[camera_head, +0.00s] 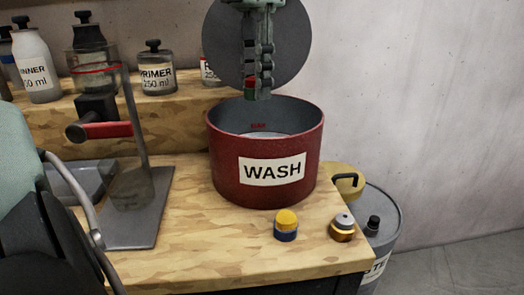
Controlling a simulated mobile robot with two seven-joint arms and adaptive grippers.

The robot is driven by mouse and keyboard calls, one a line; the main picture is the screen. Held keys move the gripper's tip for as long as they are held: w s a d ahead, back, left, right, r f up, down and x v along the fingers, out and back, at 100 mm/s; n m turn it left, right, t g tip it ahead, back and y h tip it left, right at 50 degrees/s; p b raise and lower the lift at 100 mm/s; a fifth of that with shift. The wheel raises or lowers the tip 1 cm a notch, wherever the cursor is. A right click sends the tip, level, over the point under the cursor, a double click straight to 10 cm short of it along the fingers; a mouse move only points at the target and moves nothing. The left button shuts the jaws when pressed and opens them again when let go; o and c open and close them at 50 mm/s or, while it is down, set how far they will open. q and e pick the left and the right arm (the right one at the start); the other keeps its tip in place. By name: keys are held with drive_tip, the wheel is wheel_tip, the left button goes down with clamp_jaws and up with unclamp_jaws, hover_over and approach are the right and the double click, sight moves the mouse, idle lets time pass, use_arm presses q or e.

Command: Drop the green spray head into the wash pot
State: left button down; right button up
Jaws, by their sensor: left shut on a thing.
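The wash pot (225,165) is a dark red round pot with a white WASH label, standing open on the wooden bench. My left gripper (258,94) points down from the top of the head view, over the pot's far rim area. It is shut on a small piece, the green spray head (250,95), of which only a little green and red shows at the fingertips. The fingers hide the rest of it. My right gripper is not in view.
A grey round disc (225,45) stands upright behind the pot. A yellow-and-blue piece (286,224) and a brass-and-grey piece (342,228) sit on the bench in front. A press-like stand (140,235) is left; bottles, including PRIMER (156,78), line the shelf. A grey drum (383,225) stands right.

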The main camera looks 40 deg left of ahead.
use_arm(q)
drive_tip(key=shift+f, duration=1.35)
drive_tip(key=c, duration=1.1)
unclamp_jaws()
wheel_tip(320, 180, up, 12)
drive_tip(key=shift+r, duration=0.1)
